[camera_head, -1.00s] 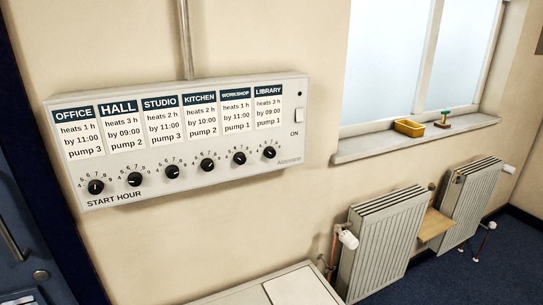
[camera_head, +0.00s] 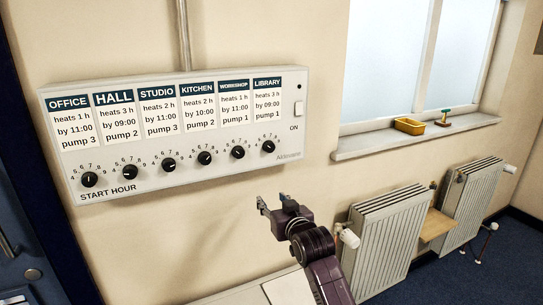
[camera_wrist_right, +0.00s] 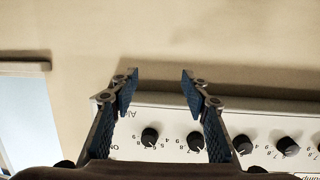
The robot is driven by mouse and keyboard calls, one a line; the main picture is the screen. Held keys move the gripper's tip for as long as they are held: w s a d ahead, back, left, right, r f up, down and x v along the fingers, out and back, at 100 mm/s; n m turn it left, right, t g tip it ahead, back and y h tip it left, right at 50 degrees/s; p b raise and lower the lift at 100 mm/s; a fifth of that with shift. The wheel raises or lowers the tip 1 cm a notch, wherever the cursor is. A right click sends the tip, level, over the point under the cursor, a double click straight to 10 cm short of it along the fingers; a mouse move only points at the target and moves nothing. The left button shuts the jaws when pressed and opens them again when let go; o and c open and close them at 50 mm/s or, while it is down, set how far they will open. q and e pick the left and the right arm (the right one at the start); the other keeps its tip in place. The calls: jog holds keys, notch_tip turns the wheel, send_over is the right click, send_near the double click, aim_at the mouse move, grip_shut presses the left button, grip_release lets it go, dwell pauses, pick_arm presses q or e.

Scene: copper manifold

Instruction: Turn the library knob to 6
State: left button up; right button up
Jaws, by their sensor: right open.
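The library knob (camera_head: 268,146) is the black dial at the right end of the row on the grey control panel (camera_head: 215,171), under the LIBRARY card. Its pointer is too small to read for sure. My right gripper (camera_head: 275,203) is open and empty, below the library knob and apart from the panel. In the right wrist view the panel appears upside down, and the library knob (camera_wrist_right: 150,137) is the leftmost dial, seen between the spread fingers of my right gripper (camera_wrist_right: 160,80). The workshop knob (camera_wrist_right: 195,140) sits beside it. My left gripper is not in view.
Several other black knobs, such as the workshop knob (camera_head: 238,152), line the panel close by. The wall below the panel is bare.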

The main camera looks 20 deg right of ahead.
aim_at(270, 148)
notch_tip(270, 148, up, 14)
jog(key=s+d+t, duration=0.1)
jog(key=s+t, duration=0.1)
jog(key=shift+m, duration=0.3)
jog(key=shift+w+d+f+p, duration=0.1)
jog(key=shift+w+d+p, duration=0.15)
jog(key=shift+w, duration=1.05)
jog(key=shift+w+d+f+p, duration=0.1)
jog(key=shift+w+p, duration=0.15)
jog(key=shift+w, duration=1.05)
jog(key=shift+w+d+f+p, duration=0.1)
jog(key=shift+w+d+p, duration=0.15)
jog(key=shift+w, duration=1.05)
jog(key=shift+a, duration=0.1)
jog(key=shift+c, duration=0.4)
grip_shut()
jog(key=shift+r, duration=0.1)
